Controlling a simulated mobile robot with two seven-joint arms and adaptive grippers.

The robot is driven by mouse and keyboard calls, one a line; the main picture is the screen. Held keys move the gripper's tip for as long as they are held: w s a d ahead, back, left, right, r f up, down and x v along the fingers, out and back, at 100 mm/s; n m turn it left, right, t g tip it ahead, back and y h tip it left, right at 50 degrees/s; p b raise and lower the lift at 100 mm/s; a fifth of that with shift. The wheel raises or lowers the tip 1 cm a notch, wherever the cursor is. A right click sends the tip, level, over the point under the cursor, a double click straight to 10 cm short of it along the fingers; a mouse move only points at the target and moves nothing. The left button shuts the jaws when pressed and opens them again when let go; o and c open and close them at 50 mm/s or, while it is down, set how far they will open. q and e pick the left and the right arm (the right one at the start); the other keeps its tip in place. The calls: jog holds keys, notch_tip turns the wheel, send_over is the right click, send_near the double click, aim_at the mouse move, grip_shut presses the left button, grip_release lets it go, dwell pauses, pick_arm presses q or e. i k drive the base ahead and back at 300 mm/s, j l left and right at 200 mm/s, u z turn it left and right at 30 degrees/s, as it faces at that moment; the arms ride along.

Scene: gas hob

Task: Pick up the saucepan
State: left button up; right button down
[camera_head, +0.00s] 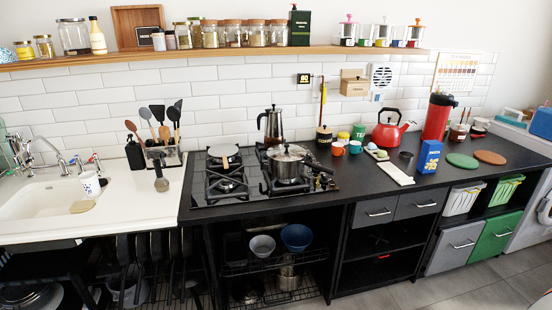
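A steel saucepan (287,166) with a lid stands on the gas hob (205,187), over a burner on its right side. Its dark handle points right and slightly toward the front. Neither of my grippers shows in the head view.
Utensils stand in a rack (164,155) left of the hob. Right of it are mugs (338,149), a red kettle (388,133) and a blue box (429,156). The counter front beside the saucepan is clear.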

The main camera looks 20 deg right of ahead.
aim_at(279, 170)
jog(key=i+l+z, duration=0.1)
jog(key=l, duration=0.3)
jog(key=i+l+z, duration=0.1)
jog(key=l, duration=0.3)
jog(key=i+l+z, duration=0.1)
jog(key=l, duration=0.25)
jog(key=i+l+z, duration=0.1)
jog(key=l, duration=0.3)
